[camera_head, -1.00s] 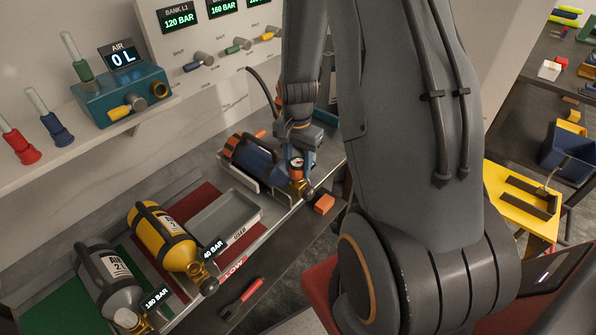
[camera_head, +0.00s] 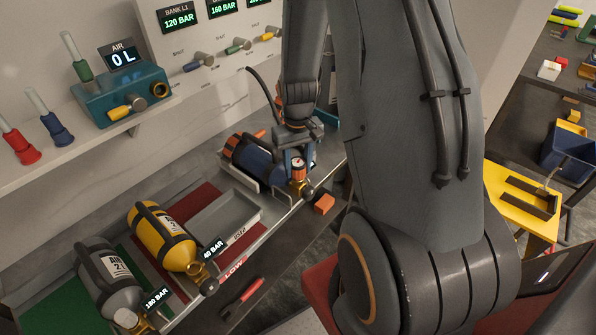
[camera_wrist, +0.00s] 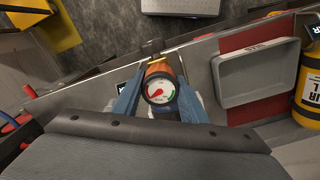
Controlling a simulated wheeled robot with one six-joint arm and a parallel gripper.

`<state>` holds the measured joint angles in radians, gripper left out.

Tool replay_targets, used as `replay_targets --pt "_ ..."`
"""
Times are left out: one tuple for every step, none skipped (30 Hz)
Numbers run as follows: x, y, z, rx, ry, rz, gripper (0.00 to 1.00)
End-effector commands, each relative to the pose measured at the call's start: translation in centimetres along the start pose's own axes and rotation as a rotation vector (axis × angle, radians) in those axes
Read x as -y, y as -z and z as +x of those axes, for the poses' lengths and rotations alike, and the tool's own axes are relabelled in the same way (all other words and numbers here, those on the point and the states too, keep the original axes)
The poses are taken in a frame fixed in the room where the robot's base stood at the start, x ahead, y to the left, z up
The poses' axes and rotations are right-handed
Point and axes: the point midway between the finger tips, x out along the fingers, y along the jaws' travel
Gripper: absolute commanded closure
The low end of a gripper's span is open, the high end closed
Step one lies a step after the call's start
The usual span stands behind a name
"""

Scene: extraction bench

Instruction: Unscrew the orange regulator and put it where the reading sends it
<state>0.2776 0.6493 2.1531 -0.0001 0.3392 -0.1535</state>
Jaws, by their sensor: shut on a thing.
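The orange regulator (camera_head: 298,167) sits on the brass valve end of the blue cylinder (camera_head: 258,163), which lies in a grey cradle. In the wrist view the regulator (camera_wrist: 160,70) shows a round white gauge with a red needle and a green arc; its figures are too small to read. My gripper (camera_head: 296,156) is over it, and in the wrist view its two blue fingers (camera_wrist: 157,93) are shut on the regulator, one on each side. A grey tray labelled "USED" (camera_head: 252,213) lies left of it.
A grey cylinder (camera_head: 104,275) labelled 180 BAR lies by a green area (camera_head: 62,305). An orange block (camera_head: 324,204) and a red-handled tool (camera_head: 242,298) lie along the front.

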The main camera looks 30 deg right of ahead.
Motion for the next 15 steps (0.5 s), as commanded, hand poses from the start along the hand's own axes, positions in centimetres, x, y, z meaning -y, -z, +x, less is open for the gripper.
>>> replay_targets --pt "0.0 0.02 0.0 0.0 0.0 0.001 0.88" --pt "0.0 0.02 0.0 0.0 0.0 0.001 0.58" --pt "0.0 0.02 0.0 0.0 0.0 0.001 0.51" --pt "0.0 0.02 0.0 0.0 0.0 0.001 0.46" --pt "0.0 0.02 0.0 0.0 0.0 0.001 0.42" --pt "0.0 0.01 0.0 0.0 0.0 0.002 0.42" --pt "0.0 0.01 0.0 0.0 0.0 0.002 0.42" --pt "0.0 0.01 0.0 0.0 0.0 0.002 0.42" --pt "0.0 0.01 0.0 0.0 0.0 0.002 0.42" --pt "0.0 0.01 0.0 0.0 0.0 0.002 0.42" --pt "0.0 0.01 0.0 0.0 0.0 0.002 0.42" --pt "0.0 0.01 0.0 0.0 0.0 0.003 0.42" --pt "0.0 0.01 0.0 0.0 0.0 0.006 0.42" --pt "0.0 0.01 0.0 0.0 0.0 0.014 0.42" --pt "0.0 0.01 0.0 0.0 0.0 0.036 0.42"
